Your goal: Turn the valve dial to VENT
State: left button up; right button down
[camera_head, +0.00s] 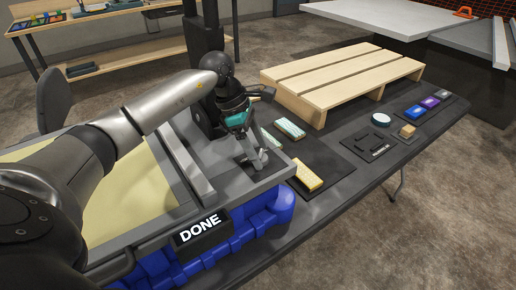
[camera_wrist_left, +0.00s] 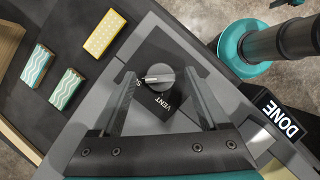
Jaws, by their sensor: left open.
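The valve dial (camera_wrist_left: 167,76) is a round grey knob on a dark label plate in the left wrist view. Its light pointer mark points left, towards a label beginning with S that is partly hidden. The word VENT (camera_wrist_left: 162,103) is printed below the knob in that view. My left gripper (camera_wrist_left: 160,77) is open, with one finger on each side of the dial; I cannot tell whether they touch it. In the head view my left gripper (camera_head: 252,160) is low over the console's corner (camera_head: 270,178) and hides the dial. My right gripper is not in view.
A DONE sign (camera_head: 200,230) is on the console's front, above a blue base (camera_head: 262,222). Patterned blocks (camera_head: 289,128) and a yellow block (camera_head: 308,177) lie on a dark mat beside the console. A wooden pallet (camera_head: 340,78) is behind them.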

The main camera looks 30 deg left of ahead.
pick_arm(q)
jog(key=shift+c, duration=0.2)
jog(key=c, duration=0.4)
grip_shut()
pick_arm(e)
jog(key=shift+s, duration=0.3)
